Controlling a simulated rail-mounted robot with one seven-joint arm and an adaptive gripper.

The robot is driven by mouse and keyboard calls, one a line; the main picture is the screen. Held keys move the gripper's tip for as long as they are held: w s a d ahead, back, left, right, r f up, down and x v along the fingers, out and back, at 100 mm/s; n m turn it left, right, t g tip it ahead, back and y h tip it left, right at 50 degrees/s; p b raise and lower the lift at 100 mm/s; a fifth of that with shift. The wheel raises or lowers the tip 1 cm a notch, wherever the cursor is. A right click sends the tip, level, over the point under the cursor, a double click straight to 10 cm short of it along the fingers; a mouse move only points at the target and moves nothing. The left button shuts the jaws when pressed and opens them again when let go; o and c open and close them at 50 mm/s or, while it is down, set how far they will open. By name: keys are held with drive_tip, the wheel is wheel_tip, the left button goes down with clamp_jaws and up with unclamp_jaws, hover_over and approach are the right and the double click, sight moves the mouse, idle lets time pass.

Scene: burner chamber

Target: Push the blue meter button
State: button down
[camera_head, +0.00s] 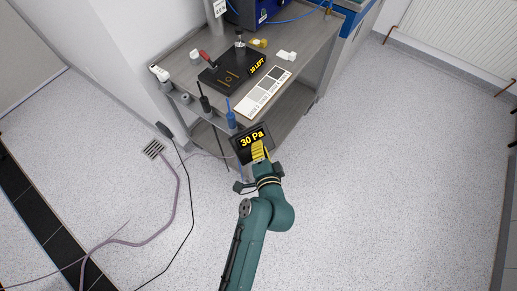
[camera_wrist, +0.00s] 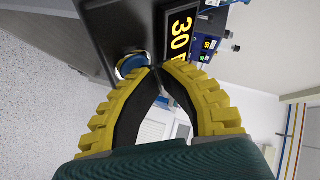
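The meter (camera_head: 240,147) is a dark box with a yellow "30 Pa" readout, at the front of the bench in the head view. In the wrist view its dark face (camera_wrist: 105,30) and part of the readout (camera_wrist: 181,35) fill the top. The blue button (camera_wrist: 132,66), with a pale rim, sits on that face, partly hidden by my left-hand finger. My gripper (camera_wrist: 155,69) has yellow ribbed fingers whose tips come together, with nothing between them. The tips are right beside the button; I cannot tell whether they touch it. In the head view my gripper (camera_head: 259,150) overlaps the meter's lower part.
Behind the meter stands a bench (camera_head: 318,52) with a black "LEFT" panel (camera_head: 232,72), a pale card strip (camera_head: 264,92) and dark and blue upright tools (camera_head: 231,117). Cables and a hose (camera_head: 177,192) lie on the floor to the left. Open floor lies to the right.

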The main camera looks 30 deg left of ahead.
drive_tip(key=shift+s+d+r+p, duration=0.2)
drive_tip(key=shift+r+p, duration=0.05)
drive_tip(key=shift+p, duration=0.15)
drive_tip(key=s+d+r+p, duration=0.1)
drive_tip(key=d+r+p, duration=0.2)
drive_tip(key=r, duration=0.1)
drive_tip(key=shift+s+d+r+p, duration=0.2)
drive_tip(key=shift+s+r+p, duration=0.15)
drive_tip(key=shift+s+p, duration=0.05)
idle(0.5)
